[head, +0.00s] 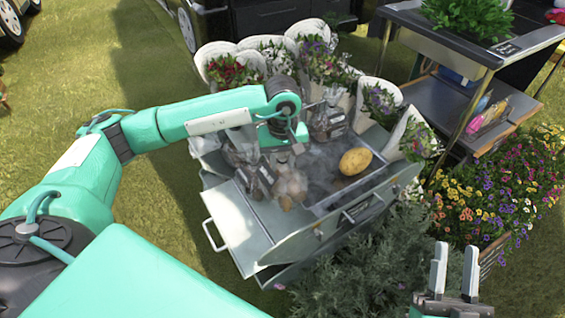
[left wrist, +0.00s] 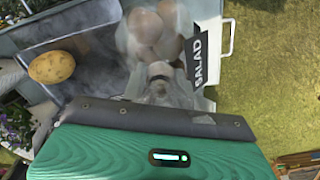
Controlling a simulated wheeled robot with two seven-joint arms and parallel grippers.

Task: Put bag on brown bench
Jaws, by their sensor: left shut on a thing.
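A clear bag of brownish round items (head: 290,187) is at the cart's front, below my left gripper (head: 284,150). In the left wrist view the bag (left wrist: 152,35) is see-through, and its gathered neck is at my gripper, which is shut on it. The fingertips are mostly hidden. I cannot tell whether the bag still touches the cart. My right gripper (head: 455,272) is open and empty at the lower right. No brown bench shows clearly; a piece of brown wood (left wrist: 300,162) is at the lower right corner of the left wrist view.
The grey metal cart (head: 235,235) holds other clear bags (head: 328,122), a yellow potato (head: 355,161) and wrapped bouquets (head: 229,70). A dark shelved stand (head: 440,45) is at the right. Flowers (head: 490,190) and a bush (head: 365,260) crowd the front right. Grass (head: 150,255) at the left is open.

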